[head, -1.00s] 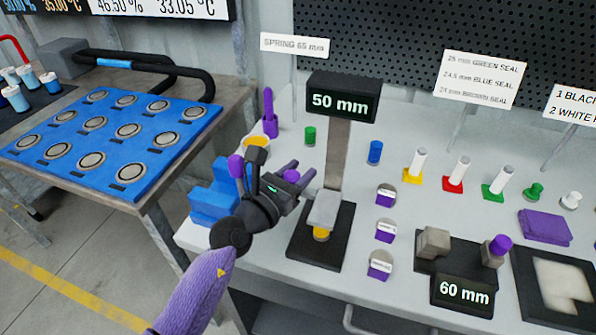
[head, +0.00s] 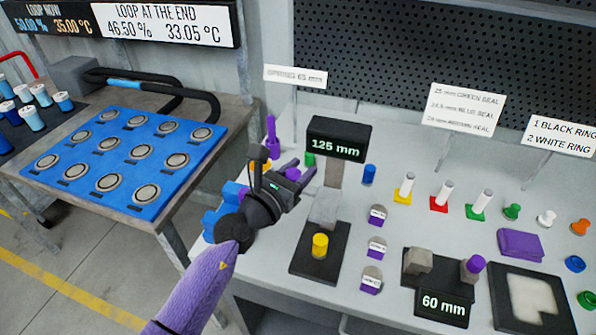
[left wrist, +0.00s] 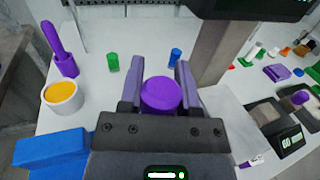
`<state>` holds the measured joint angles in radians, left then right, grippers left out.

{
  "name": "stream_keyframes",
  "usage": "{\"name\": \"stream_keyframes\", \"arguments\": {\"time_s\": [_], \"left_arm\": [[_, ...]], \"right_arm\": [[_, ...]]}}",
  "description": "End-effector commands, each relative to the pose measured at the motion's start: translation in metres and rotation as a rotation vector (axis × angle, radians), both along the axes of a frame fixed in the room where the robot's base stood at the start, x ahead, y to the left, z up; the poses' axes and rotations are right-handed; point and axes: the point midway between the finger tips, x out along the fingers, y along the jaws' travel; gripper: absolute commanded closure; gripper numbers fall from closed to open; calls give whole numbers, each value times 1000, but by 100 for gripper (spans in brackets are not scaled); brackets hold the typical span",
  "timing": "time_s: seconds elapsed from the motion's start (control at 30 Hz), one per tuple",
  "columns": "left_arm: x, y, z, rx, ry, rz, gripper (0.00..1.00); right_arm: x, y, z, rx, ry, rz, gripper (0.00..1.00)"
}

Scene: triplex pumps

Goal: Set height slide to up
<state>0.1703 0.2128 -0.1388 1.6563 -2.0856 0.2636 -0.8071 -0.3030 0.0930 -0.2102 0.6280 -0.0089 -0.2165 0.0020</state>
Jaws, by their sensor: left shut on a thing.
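The height gauge has a dark base (head: 302,262), a grey post (head: 334,174) and a display (head: 338,139) reading 125 mm. Its grey height slide (head: 324,208) stands raised on the post, clear above a yellow cylinder (head: 320,245) on the base. My left gripper (head: 304,180) is at the left side of the post, beside the slide. In the left wrist view, my left gripper's (left wrist: 160,88) purple fingers are shut on a round purple knob (left wrist: 161,94). Whether the knob joins the slide is hidden. My right gripper is not in view.
A second gauge with a 60 mm display (head: 443,305) stands to the right. A blue block (left wrist: 52,150) and a white cup with yellow contents (left wrist: 62,96) are at the left. A blue tray (head: 121,161) lies on another table.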

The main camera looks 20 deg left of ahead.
Motion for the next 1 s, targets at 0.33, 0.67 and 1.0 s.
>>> {"name": "stream_keyframes", "arguments": {"time_s": [0.33,0.67,1.0], "left_arm": [[1,1,8,-2,-9,4,56],[0,0,6,0,-2,2,23],[-31,12,5,3,2,2,23]], "right_arm": [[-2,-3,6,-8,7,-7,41],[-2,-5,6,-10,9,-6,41],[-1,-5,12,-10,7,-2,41]]}}
